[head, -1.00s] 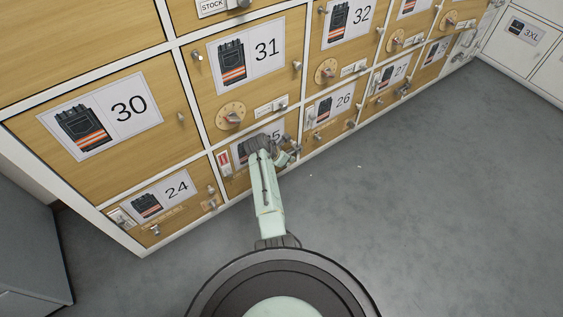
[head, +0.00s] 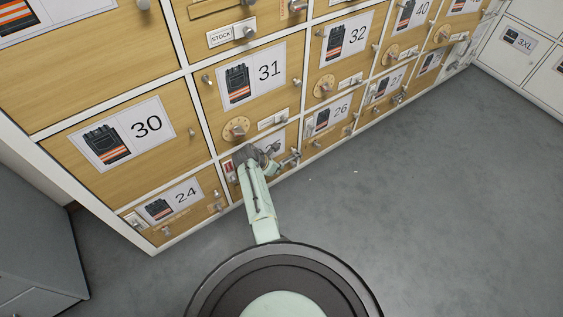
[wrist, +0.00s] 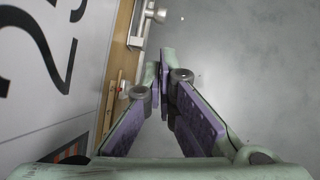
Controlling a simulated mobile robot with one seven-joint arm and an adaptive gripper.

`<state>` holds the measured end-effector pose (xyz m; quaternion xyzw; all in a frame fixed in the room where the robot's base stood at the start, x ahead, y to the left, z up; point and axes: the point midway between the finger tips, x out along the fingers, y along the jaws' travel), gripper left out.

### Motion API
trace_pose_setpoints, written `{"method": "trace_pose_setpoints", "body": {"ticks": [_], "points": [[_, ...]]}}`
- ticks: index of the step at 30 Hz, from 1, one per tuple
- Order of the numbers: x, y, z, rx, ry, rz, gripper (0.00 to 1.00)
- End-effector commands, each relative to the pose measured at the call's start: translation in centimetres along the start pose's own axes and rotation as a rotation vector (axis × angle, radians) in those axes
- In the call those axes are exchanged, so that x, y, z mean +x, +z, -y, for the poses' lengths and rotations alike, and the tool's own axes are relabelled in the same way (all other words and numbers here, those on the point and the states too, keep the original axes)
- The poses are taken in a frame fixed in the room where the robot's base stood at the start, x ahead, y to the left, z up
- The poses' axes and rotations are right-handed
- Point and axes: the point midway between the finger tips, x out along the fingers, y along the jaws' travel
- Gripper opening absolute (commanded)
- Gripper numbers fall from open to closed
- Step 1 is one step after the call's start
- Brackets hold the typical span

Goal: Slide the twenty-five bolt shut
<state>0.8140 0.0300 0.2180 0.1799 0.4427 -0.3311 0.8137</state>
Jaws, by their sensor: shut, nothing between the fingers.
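Locker door 25 is mostly hidden behind my arm in the head view. Its number card (wrist: 35,60) shows sideways at the left of the wrist view. A silver bolt with a round knob (wrist: 158,16) is at the top of the wrist view, on the edge of the door, beyond my fingertips. Whether it is slid home cannot be told. My gripper (wrist: 163,88) is shut and empty, its purple pads together, a little short of the bolt in the picture.
Locker 24 (head: 180,196) is to the left, locker 26 (head: 330,115) to the right and locker 31 (head: 255,80) above. Open grey floor (head: 400,210) lies in front of the lockers.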

Motion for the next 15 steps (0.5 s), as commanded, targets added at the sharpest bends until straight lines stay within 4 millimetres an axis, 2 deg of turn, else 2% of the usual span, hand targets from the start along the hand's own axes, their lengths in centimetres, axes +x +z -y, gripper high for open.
{"method": "trace_pose_setpoints", "body": {"ticks": [1,6,15], "points": [[-1.6,0.5,0.0,-0.002,0.0,0.0,0.0],[-3.8,0.4,0.0,-0.002,0.001,0.0,0.0],[-5.7,0.1,0.0,-0.001,0.0,0.001,0.0]]}}
